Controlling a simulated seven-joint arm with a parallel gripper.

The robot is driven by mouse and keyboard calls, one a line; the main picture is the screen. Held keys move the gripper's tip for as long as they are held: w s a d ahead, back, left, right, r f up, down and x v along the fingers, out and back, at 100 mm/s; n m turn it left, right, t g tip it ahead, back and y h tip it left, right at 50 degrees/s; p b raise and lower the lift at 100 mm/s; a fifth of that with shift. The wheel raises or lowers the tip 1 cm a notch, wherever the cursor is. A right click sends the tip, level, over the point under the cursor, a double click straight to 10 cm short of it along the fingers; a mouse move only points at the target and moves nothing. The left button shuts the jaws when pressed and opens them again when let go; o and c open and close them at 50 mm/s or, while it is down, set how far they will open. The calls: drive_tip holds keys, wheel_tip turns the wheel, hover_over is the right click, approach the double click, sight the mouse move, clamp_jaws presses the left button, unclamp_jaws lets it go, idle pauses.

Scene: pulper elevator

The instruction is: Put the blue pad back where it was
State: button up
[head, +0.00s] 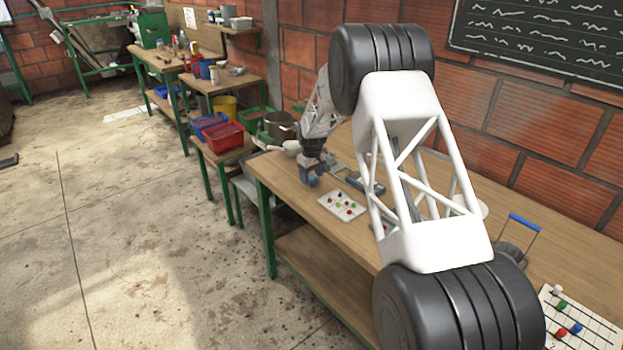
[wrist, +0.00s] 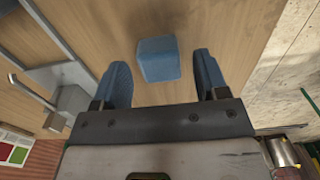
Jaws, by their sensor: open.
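A small blue block, which looks to be the blue pad (wrist: 158,58), shows over the wooden bench top in the wrist view. My gripper (wrist: 162,70) is open, with one blue-faced finger on each side of the pad. A gap shows between the pad and each finger. I cannot tell the pad's height above the bench. In the head view my gripper (head: 309,179) is low over the bench's far left end, and the pad cannot be told apart from the blue fingers there.
A grey metal fixture (wrist: 70,100) with a rod lies left of the gripper in the wrist view. A white tray (head: 328,203) with red and green pieces is nearby on the bench. The bench's left edge and a pot (head: 278,126) are close.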

sight(312, 177)
wheel_tip(312, 177, up, 11)
drive_tip(key=shift+f, duration=0.15)
idle(0.4)
idle(0.7)
drive_tip(key=s+d+r+m, duration=0.1)
drive_tip(key=s+d+r, duration=0.55)
drive_tip(key=s, duration=0.35)
drive_tip(key=s+d+r+m+t, duration=0.1)
drive_tip(key=s+d+r+m, duration=0.1)
drive_tip(key=s+d+r, duration=0.55)
drive_tip(key=s+d+r+m, duration=0.1)
drive_tip(key=s+d+r, duration=0.3)
drive_tip(key=s+r, duration=0.6)
drive_tip(key=s+d+f+m, duration=0.1)
drive_tip(key=s+d, duration=0.2)
drive_tip(key=s, duration=1)
drive_tip(key=s+d+f+m+t, duration=0.1)
drive_tip(key=s+d+f+m, duration=0.1)
drive_tip(key=s, duration=1.1)
drive_tip(key=s+d+f+m, duration=0.2)
drive_tip(key=s+d, duration=0.3)
drive_tip(key=s, duration=0.8)
drive_tip(key=shift+s+f+t, duration=0.15)
drive_tip(key=shift+t, duration=0.15)
